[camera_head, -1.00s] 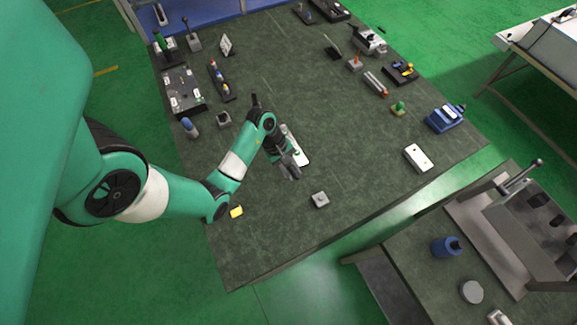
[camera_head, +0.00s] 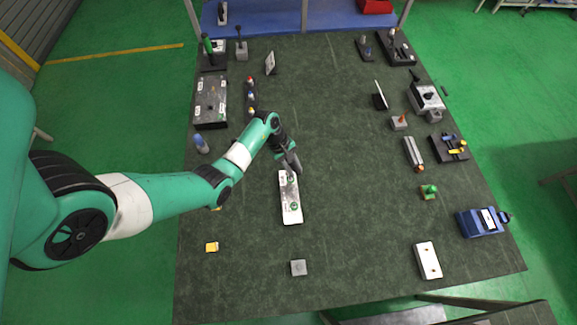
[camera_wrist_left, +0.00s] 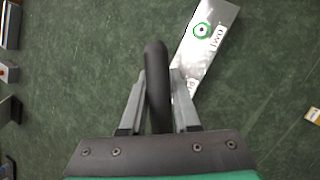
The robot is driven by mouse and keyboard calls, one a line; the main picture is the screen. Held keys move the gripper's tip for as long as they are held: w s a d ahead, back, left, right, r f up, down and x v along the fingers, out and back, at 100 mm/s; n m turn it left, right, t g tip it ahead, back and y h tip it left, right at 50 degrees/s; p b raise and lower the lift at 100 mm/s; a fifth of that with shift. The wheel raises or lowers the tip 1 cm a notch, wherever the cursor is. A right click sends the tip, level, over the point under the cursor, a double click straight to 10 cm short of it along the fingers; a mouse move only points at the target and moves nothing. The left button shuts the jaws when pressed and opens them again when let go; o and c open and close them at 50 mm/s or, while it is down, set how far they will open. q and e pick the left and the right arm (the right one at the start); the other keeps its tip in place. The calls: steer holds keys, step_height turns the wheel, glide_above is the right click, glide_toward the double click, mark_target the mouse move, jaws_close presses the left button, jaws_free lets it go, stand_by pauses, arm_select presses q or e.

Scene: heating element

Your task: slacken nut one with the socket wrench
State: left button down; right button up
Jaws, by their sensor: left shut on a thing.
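A pale metal plate (camera_head: 290,213) lies on the dark green table. Its nut with a green ring (camera_wrist_left: 201,29) and the label "two" show in the left wrist view. The plate's other end, with a partly covered label, runs behind my gripper, and nut one is hidden there. My left gripper (camera_head: 291,162) is above the far end of the plate. In the left wrist view its fingers are shut on a black rounded handle (camera_wrist_left: 156,75), which I take for the socket wrench. Whether its socket sits on a nut cannot be told. My right gripper is not in view.
A grey block (camera_head: 298,268) and a small yellow item (camera_head: 212,247) lie nearer the front. A white two-hole block (camera_head: 428,261) and a blue device (camera_head: 482,222) stand at the right. A dark panel (camera_head: 211,103) is at the left. The table around the plate is clear.

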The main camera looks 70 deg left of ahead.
arm_select(q)
steer(key=shift+w, duration=0.15)
step_height(320, 180, down, 4)
steer(key=b, duration=0.3)
steer(key=shift+r, duration=0.1)
steer(key=shift+m+g+h+b, duration=0.3)
steer(key=shift+m+b, duration=0.45)
steer(key=shift+m, duration=0.45)
steer(key=shift+s+d+m+g+b, duration=0.1)
steer(key=shift+s+m+g+b, duration=0.2)
steer(key=shift+m, duration=0.4)
